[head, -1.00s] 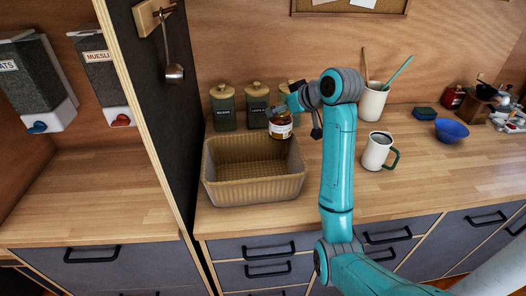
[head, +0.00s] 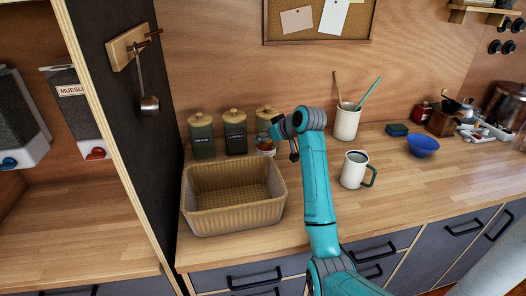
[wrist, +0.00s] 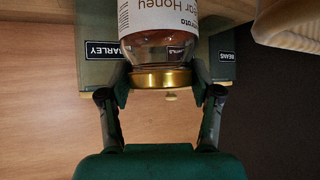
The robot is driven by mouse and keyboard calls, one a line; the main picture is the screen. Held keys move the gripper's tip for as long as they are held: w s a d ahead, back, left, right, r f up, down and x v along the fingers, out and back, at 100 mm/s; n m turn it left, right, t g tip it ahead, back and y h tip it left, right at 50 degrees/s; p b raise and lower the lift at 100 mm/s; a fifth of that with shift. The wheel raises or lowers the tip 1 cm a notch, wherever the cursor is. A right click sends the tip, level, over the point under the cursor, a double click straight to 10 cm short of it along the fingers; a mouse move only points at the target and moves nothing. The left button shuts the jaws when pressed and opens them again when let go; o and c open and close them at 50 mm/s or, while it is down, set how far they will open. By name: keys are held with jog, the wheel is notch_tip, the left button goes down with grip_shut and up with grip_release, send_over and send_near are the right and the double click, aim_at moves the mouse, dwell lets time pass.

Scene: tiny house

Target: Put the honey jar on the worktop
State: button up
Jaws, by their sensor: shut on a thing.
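The honey jar (head: 266,147) has amber contents, a pale label and, in the wrist view, a gold lid (wrist: 160,78). My gripper (head: 272,131) is shut on it, with a finger on each side near the lid. In the head view the jar is in front of the rightmost canister, by the crate's back right corner. I cannot tell whether its base touches the worktop. The wooden worktop (head: 425,188) runs along the wall.
A beige ribbed crate (head: 232,220) stands empty in front of the green and dark canisters (head: 235,133). A white mug (head: 353,171), a utensil pot (head: 346,123) and a blue bowl (head: 423,146) stand to the right. Worktop between mug and bowl is clear.

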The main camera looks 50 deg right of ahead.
aim_at(266, 147)
jog(key=shift+f, duration=2.1)
jog(key=shift+f, duration=0.15)
jog(key=o, duration=1.6)
jog(key=shift+c, duration=0.2)
jog(key=v, duration=1.2)
